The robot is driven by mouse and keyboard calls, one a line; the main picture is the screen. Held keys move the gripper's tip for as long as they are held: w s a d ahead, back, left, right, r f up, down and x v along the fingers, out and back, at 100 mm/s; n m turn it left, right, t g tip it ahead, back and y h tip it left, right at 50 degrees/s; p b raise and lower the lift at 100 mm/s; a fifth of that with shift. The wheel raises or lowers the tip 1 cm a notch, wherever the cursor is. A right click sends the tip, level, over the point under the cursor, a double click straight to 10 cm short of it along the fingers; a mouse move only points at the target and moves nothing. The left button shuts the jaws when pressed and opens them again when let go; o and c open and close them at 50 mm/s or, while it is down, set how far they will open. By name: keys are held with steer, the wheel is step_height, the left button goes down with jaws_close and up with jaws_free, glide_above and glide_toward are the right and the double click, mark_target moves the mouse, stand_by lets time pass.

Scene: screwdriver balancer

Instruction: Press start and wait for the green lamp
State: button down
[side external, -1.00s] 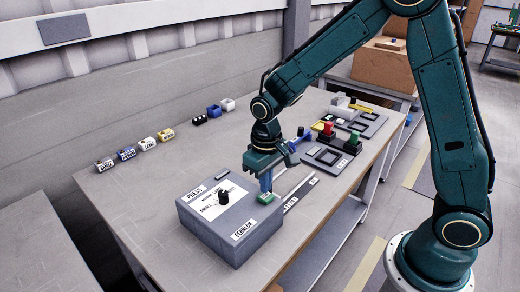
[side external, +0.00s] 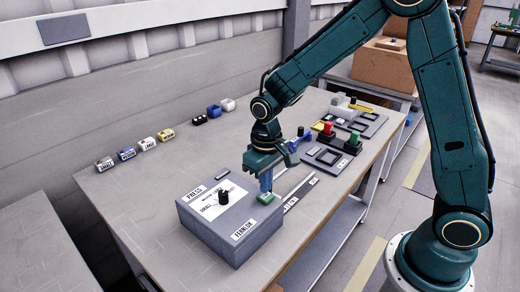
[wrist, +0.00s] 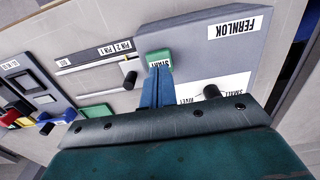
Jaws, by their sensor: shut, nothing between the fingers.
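The grey press box (side external: 208,236), marked FERNLOK, sits near the front of the table; it also shows in the wrist view (wrist: 200,52). Its green START button (side external: 265,198) is at the right corner of the top, and the wrist view shows it too (wrist: 159,56). My gripper (side external: 266,189) is shut and empty, pointing down, with its blue fingertips (wrist: 158,72) at the button. They look to be touching it; I cannot tell how far it is pressed. A black knob (side external: 223,197) stands on the white dial plate. I see no lit green lamp.
Right of the box lie flat pin rails (side external: 298,190) and grey trays (side external: 327,158) with red, yellow and blue parts. Several small labelled blocks (side external: 147,143) line the table's far left edge. The table middle left of my arm is clear.

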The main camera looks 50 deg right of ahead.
steer(key=shift+f, duration=0.95)
stand_by(1.0)
steer(key=shift+r, duration=3.5)
step_height(320, 180, up, 6)
glide_above(266, 196)
steer(key=shift+w, duration=0.1)
